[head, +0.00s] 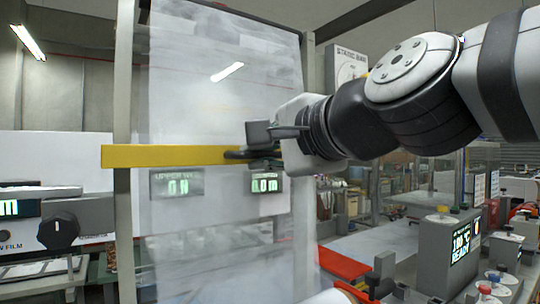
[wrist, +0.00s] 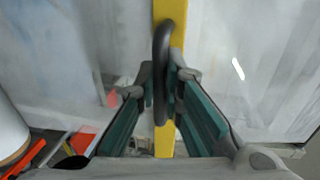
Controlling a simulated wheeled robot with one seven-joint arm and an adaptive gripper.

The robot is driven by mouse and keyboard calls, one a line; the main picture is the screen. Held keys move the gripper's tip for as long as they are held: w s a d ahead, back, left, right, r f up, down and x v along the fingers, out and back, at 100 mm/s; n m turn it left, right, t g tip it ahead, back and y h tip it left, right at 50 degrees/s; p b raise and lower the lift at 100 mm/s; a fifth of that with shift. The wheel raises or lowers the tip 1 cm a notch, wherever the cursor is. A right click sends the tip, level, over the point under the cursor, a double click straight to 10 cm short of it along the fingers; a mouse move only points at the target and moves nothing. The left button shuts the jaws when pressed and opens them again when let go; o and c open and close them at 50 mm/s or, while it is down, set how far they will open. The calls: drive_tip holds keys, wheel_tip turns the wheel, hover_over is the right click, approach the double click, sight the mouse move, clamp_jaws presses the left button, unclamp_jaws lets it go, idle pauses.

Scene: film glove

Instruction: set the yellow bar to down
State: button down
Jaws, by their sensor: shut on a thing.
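The yellow bar (head: 165,156) runs level across the front of a tall frame with a sheet of clear film, at about mid-height. A black handle loop is fixed on the bar near its right part. My gripper (head: 262,146) comes in from the right and is at this handle. In the wrist view the yellow bar (wrist: 163,142) runs up the middle, with the black handle (wrist: 161,75) in front of it. The fingers of my gripper (wrist: 160,92) are closed on the handle from both sides. Part of the bar's right end is hidden behind my gripper.
Two green displays (head: 264,184) sit below the bar behind the film. A grey panel with a black knob (head: 58,231) stands at the left. A grey box with a green "READY" display (head: 461,245) and a red-orange part (head: 343,263) are at the lower right.

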drive_tip(key=c, duration=2)
unclamp_jaws()
drive_tip(key=shift+f, duration=0.4)
drive_tip(key=shift+o, duration=0.2)
drive_tip(key=shift+r, duration=0.15)
drive_tip(key=v, duration=1.2)
drive_tip(key=s+d+f+n+g+h+p, duration=0.1)
drive_tip(key=s+d+f+n+g+h, duration=0.1)
drive_tip(key=f, duration=0.7)
drive_tip(key=s+d+f+n+g+h+p, duration=0.2)
drive_tip(key=s+d+f+n+g+h, duration=0.1)
drive_tip(key=d+f, duration=0.5)
drive_tip(key=s+d+f+n+g+h+p, duration=0.2)
drive_tip(key=s+d+f+n+g+h, duration=0.1)
drive_tip(key=f, duration=0.7)
drive_tip(key=s+d+n+h, duration=0.1)
drive_tip(key=s+d+n, duration=0.1)
drive_tip(key=s+d, duration=0.1)
drive_tip(key=shift+s+n, duration=0.4)
drive_tip(key=shift+s, duration=0.4)
